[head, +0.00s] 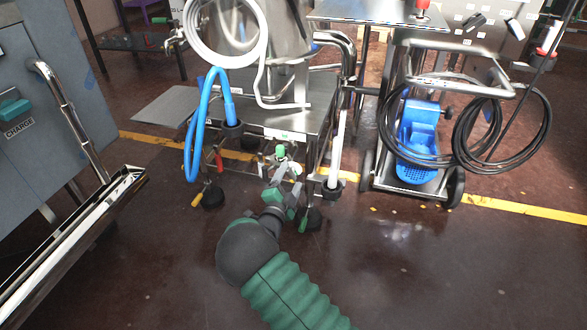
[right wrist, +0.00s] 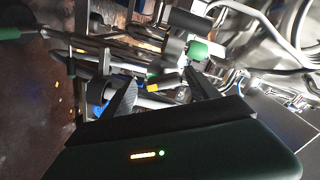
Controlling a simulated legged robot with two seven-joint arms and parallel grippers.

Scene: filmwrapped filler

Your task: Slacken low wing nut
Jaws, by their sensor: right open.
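My right gripper (head: 284,178) is low in front of the steel filler cart (head: 318,112). In the right wrist view my right gripper (right wrist: 160,84) has its two dark fingers apart, with no thing clearly held between them. A small green knob (head: 281,151) is just beyond the fingers, under the cart's front edge. In the right wrist view the green knob (right wrist: 198,50) is above the right finger, on metal fittings. A small yellow part (right wrist: 153,88) shows between the fingers. I cannot tell which small part is the low wing nut. My left gripper is out of view.
A blue hose (head: 191,130) hangs at the cart's left. A wheeled trolley (head: 440,185) with a blue pump (head: 417,135) and coiled black hose (head: 545,125) stands right. A grey cabinet (head: 45,80) stands left. The floor (head: 430,280) at front right is clear.

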